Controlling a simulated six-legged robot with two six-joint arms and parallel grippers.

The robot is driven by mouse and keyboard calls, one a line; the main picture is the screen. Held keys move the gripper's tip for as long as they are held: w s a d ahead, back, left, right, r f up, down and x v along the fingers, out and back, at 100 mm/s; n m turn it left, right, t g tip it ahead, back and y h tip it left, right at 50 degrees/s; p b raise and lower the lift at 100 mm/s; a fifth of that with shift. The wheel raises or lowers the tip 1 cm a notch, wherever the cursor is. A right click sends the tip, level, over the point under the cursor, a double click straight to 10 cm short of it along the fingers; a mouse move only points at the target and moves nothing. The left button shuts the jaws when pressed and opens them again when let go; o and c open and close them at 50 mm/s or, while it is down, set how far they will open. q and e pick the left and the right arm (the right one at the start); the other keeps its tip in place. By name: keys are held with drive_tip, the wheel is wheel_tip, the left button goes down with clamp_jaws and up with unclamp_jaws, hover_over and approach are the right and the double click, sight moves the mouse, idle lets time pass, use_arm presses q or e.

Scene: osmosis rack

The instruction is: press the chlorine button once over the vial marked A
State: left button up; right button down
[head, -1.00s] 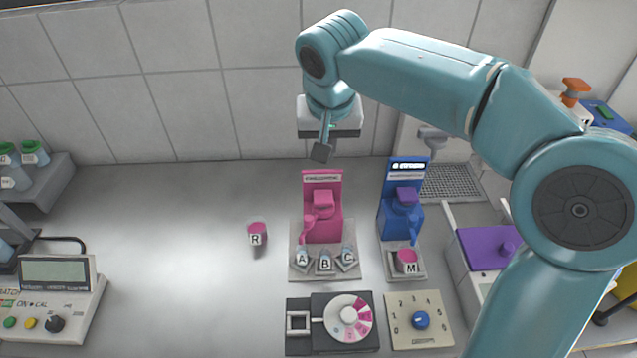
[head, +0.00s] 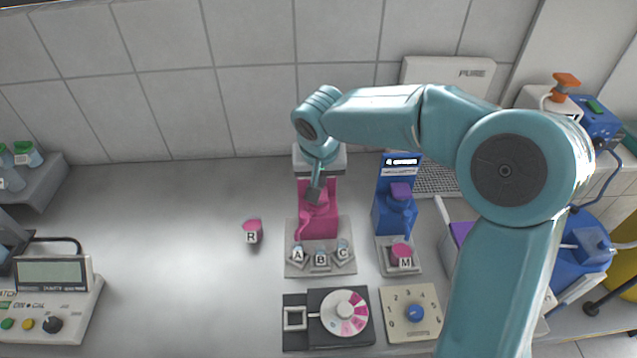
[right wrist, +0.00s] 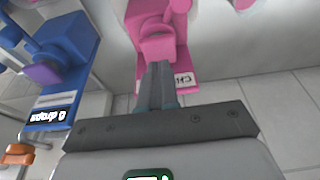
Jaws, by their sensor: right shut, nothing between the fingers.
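The pink chlorine dispenser (head: 318,222) stands at the back middle of the bench, with its spout arm toward the front left. On its grey base (head: 320,270) are the vials A (head: 298,254), B (head: 320,258) and C (head: 342,252); the spout end is close to vial A. My right gripper (head: 313,194) is shut and empty, pointing down in front of the dispenser's upper part and hiding its top. In the right wrist view the shut fingers (right wrist: 160,83) reach toward the pink block (right wrist: 158,45); I cannot tell whether they touch it. My left gripper is not in view.
A blue dispenser (head: 396,212) with a cup M (head: 402,254) stands right of the pink one. Cup R (head: 252,231) stands to the left. A dial plate (head: 412,313) and a pink-and-white wheel (head: 345,313) lie in front. The bench at left centre is clear.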

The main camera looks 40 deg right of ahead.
drive_tip(key=shift+f, duration=0.6)
drive_tip(key=shift+s+f, duration=0.1)
drive_tip(key=shift+f, duration=0.35)
wheel_tip(320, 180, down, 2)
drive_tip(key=b, duration=0.3)
drive_tip(key=shift+a+r, duration=0.1)
